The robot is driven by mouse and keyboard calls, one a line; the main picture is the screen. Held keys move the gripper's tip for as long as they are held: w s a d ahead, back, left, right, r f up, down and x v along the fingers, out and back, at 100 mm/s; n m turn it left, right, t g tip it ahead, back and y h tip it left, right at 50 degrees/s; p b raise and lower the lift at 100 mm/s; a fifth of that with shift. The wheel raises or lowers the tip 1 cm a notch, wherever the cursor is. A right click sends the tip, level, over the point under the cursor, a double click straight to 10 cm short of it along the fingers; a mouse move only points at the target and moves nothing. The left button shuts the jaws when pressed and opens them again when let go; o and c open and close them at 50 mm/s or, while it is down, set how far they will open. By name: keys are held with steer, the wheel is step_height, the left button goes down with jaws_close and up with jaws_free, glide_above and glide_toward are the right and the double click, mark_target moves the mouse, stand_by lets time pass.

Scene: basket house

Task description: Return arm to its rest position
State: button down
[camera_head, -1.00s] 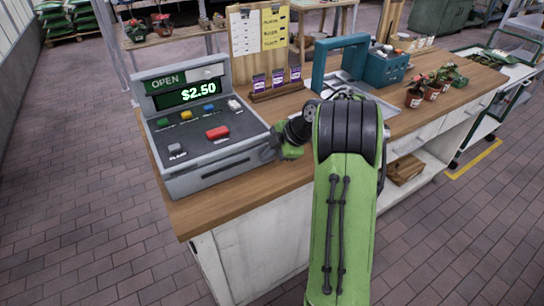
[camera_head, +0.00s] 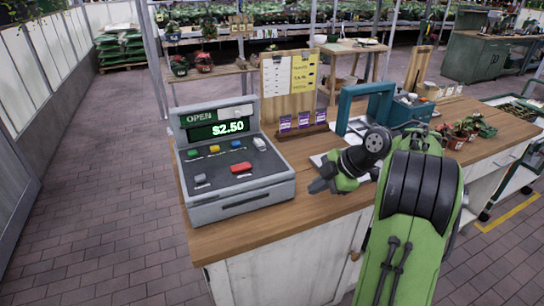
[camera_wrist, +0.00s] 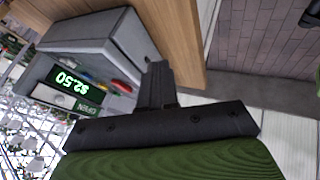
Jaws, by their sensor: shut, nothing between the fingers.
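My green and black arm rises at the right of the head view. Its wrist bends over the front edge of the wooden counter (camera_head: 300,222). My gripper (camera_head: 322,186) is just right of the cash register (camera_head: 238,165), apart from it. The grey register shows OPEN and $2.50 and has coloured buttons. In the wrist view my gripper (camera_wrist: 157,80) has its black fingers together with nothing between them. The register (camera_wrist: 95,45) shows beyond them, turned on its side in that view.
A teal-framed machine (camera_head: 365,105), purple seed packets (camera_head: 303,121) and a notice board (camera_head: 290,77) stand behind the gripper on the counter. Potted plants (camera_head: 462,131) are at the right. Clear brick floor (camera_head: 100,200) lies left of the counter.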

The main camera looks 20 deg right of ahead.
steer(key=s+a+r+m+h+p, duration=0.1)
steer(key=s+a+r+m+p, duration=0.1)
steer(key=s+a+r+m, duration=0.45)
steer(key=s+a+r+m+h+p, duration=0.1)
steer(key=s+a+r+m, duration=0.2)
steer(key=a, duration=0.7)
steer(key=s+a+f+m+h+p, duration=0.1)
steer(key=s+m, duration=0.6)
steer(key=s, duration=0.7)
steer(key=shift+s+a+f+h+p, duration=0.25)
steer(key=shift+s+h+p, duration=0.2)
steer(key=shift+h, duration=0.35)
